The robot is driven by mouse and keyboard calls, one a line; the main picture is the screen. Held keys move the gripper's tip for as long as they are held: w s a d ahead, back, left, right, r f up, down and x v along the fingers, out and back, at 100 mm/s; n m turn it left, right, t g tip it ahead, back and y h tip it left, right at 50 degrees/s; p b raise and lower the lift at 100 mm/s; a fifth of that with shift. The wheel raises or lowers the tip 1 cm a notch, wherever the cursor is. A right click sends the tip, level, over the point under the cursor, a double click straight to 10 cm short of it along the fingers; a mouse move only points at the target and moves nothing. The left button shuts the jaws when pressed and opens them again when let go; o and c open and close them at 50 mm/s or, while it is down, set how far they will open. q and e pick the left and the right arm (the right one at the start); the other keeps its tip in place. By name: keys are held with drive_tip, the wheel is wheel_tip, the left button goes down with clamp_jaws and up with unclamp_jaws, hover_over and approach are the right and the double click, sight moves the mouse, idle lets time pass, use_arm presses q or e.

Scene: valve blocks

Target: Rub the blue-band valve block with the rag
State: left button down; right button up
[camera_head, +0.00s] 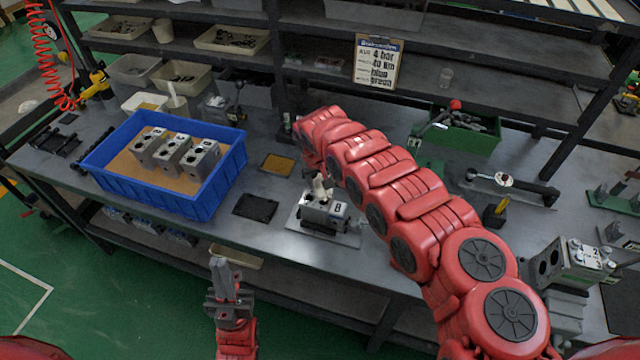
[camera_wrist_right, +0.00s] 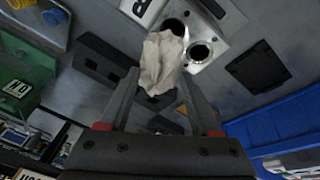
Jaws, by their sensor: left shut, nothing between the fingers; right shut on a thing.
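A grey metal valve block (camera_head: 325,211) marked B sits on a flat plate in the middle of the bench. Its top with two dark bores shows in the right wrist view (camera_wrist_right: 204,51). I cannot make out a blue band on it. My right gripper (camera_wrist_right: 158,88) is shut on a crumpled off-white rag (camera_wrist_right: 160,60). The rag (camera_head: 320,187) is at the top of this block; I cannot tell whether it presses on it. My red right arm hides most of that gripper in the head view. My left gripper (camera_head: 226,278) is shut and empty, in front of the bench.
A blue crate (camera_head: 205,200) at the left holds three more valve blocks (camera_head: 172,154). A dark pad (camera_head: 255,207) and a tan pad (camera_head: 277,164) lie between. A green bin (camera_head: 465,138) and torque wrench (camera_head: 512,183) lie right. Another block (camera_head: 578,258) stands at the far right.

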drive_tip(key=v, duration=0.4)
drive_tip(key=shift+w+d+r, duration=0.15)
drive_tip(key=shift+r, duration=0.25)
drive_tip(key=shift+w+r, duration=0.3)
drive_tip(key=shift+r, duration=0.6)
drive_tip(key=shift+s+r, duration=0.25)
drive_tip(key=shift+r, duration=0.4)
drive_tip(key=shift+w+f, duration=0.1)
drive_tip(key=shift+w, duration=0.05)
